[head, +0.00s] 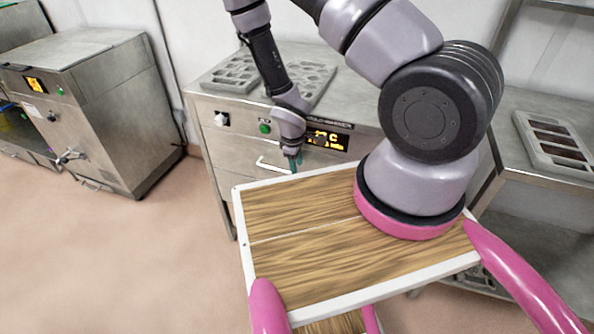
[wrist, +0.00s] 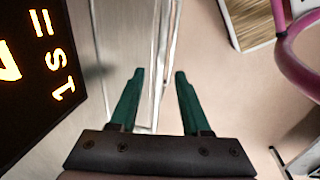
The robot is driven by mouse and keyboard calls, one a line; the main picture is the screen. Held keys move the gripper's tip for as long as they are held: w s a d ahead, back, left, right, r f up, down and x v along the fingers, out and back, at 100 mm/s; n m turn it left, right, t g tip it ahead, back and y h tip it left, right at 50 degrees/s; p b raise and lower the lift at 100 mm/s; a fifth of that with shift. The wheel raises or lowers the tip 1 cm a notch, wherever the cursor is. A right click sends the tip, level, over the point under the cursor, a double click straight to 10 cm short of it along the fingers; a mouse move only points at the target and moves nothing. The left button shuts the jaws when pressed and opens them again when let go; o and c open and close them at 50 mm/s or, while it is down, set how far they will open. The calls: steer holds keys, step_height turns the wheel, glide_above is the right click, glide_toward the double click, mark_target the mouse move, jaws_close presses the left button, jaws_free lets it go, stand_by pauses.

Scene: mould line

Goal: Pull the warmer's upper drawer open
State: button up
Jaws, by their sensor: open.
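The warmer (head: 222,143) is the steel cabinet in the middle of the head view, with a lit orange display (head: 327,139) on its front. Its upper drawer (head: 232,156) looks flush with the front. The drawer's pale bar handle (head: 272,166) shows just left of my gripper (head: 294,163). In the wrist view the handle (wrist: 163,62) runs between the two green fingers of my gripper (wrist: 158,74), which are apart. I cannot tell whether either finger touches the bar. The lower part of the warmer is hidden behind my wooden-topped base.
Mould trays (head: 308,82) lie on the warmer's top. Another steel machine (head: 105,110) stands at the left, with open floor (head: 130,255) in front of it. A steel bench at the right holds a tray with dark slots (head: 556,142).

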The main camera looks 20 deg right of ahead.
steer(key=shift+w+d+f, duration=0.1)
steer(key=shift+w+f, duration=0.05)
steer(key=shift+f, duration=0.65)
steer(key=shift+w+d+f, duration=0.1)
steer(key=shift+f, duration=0.65)
jaws_close()
